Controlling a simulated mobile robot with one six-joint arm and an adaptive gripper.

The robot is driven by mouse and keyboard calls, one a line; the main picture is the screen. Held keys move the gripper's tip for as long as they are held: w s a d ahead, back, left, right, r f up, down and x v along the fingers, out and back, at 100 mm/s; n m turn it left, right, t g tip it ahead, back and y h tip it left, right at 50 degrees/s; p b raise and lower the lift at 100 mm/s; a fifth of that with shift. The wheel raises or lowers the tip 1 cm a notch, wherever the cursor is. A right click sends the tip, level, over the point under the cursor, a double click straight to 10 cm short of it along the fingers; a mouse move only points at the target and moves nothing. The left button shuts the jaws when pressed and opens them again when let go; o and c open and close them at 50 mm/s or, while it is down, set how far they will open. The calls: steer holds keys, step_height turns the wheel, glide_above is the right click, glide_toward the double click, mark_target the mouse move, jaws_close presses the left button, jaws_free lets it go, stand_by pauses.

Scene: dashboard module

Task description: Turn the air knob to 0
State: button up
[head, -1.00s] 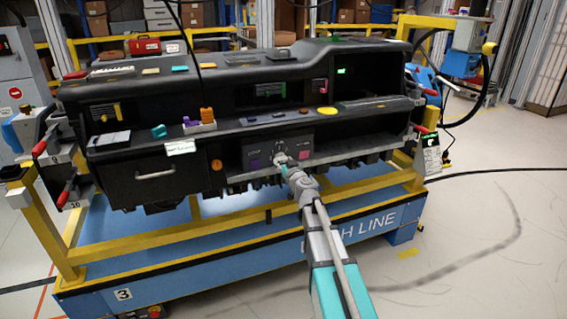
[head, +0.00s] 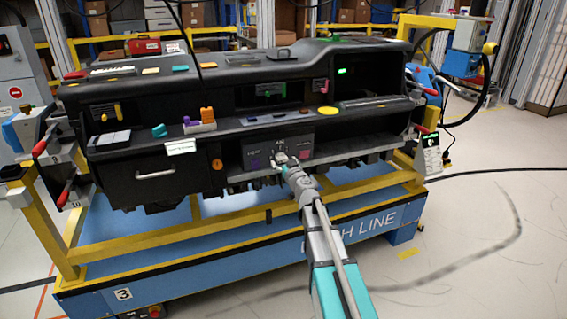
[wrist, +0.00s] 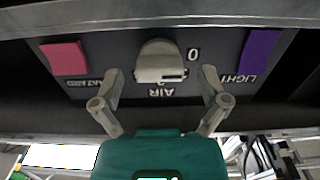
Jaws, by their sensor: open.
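The grey air knob (wrist: 160,58) sits on the dark panel (wrist: 115,60) in the wrist view, which shows the panel upside down. The AIR label and a partly covered digit are below it there, and a 0 is to its right. A flat pale face on the knob's lower edge is turned toward the AIR label; its exact setting is unclear. My gripper (wrist: 161,76) is open, one finger on each side below the knob, with visible gaps and nothing held. In the head view my gripper (head: 281,160) is at the panel's front and hides much of the knob.
A pink HAZARD button (wrist: 65,57) and a purple LIGHT button (wrist: 258,55) flank the knob. A metal rail (wrist: 160,14) crosses above them in the wrist view. The dashboard (head: 140,170) rests on a yellow frame (head: 150,250). Open floor lies to the right.

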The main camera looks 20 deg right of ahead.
steer(key=shift+s, duration=0.1)
steer(key=s+d, duration=0.1)
steer(key=s, duration=1)
steer(key=shift+s+d, duration=0.2)
steer(key=shift+s, duration=0.2)
steer(key=shift+a, duration=0.1)
steer(key=s+a+f+n+g+y, duration=0.2)
steer(key=s+a+f+g, duration=0.2)
steer(key=a+f+g, duration=0.15)
steer(key=s+a+f+n+g+y, duration=0.1)
steer(key=s+a+f+g+y, duration=0.3)
steer(key=a, duration=0.3)
steer(key=s+d+f+m+g+h, duration=0.2)
steer(key=s+f+g+h, duration=0.25)
steer(key=s, duration=0.25)
steer(key=s+d+f+m+g+h, duration=0.3)
steer(key=s+f+g+h, duration=0.1)
steer(key=s+f, duration=0.15)
step_height(320, 180, up, 26)
steer(key=p, duration=2.5)
steer(key=shift+s+a, duration=0.2)
steer(key=shift+a, duration=0.05)
